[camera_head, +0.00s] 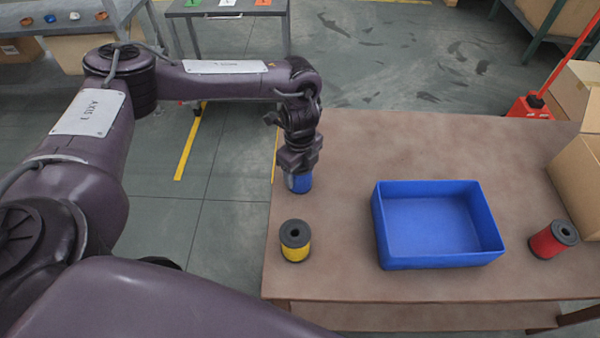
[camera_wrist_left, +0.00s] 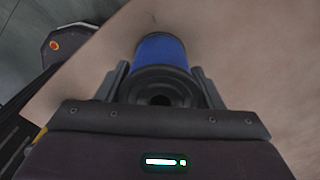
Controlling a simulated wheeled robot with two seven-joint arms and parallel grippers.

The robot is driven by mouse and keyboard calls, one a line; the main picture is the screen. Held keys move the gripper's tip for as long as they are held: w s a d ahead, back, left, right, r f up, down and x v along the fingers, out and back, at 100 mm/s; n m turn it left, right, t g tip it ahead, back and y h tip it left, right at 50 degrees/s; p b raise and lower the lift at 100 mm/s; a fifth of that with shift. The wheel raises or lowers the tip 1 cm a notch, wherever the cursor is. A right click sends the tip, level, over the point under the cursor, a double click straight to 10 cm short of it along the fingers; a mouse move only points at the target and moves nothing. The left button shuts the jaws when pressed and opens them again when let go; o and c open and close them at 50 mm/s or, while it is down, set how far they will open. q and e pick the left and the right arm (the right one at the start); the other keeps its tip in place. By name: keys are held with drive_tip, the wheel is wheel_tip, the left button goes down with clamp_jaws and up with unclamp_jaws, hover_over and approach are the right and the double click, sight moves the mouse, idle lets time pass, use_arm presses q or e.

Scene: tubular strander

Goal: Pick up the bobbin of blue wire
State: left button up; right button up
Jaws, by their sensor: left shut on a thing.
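The bobbin of blue wire (camera_head: 300,183) is at the left edge of the brown table in the head view, partly hidden by my left gripper (camera_head: 299,172). My left gripper is shut on it from above. In the left wrist view the blue bobbin (camera_wrist_left: 162,52), with its dark flange and centre hole, sits between the two fingers of my left gripper (camera_wrist_left: 165,88). I cannot tell whether the bobbin touches the table or is slightly above it. My right gripper is not in view.
A yellow bobbin (camera_head: 295,241) stands close in front of the blue one. An empty blue bin (camera_head: 385,245) stands at mid-table. A red bobbin (camera_head: 554,239) is on the right, near cardboard boxes (camera_head: 577,170). The back of the brown table (camera_head: 420,140) is clear.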

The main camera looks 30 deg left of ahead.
use_arm(q)
drive_tip(key=c, duration=0.4)
drive_tip(key=shift+r, duration=0.1)
drive_tip(key=shift+w+r, duration=0.1)
drive_tip(key=shift+r, duration=0.4)
wheel_tip(320, 180, up, 19)
drive_tip(key=p, duration=0.2)
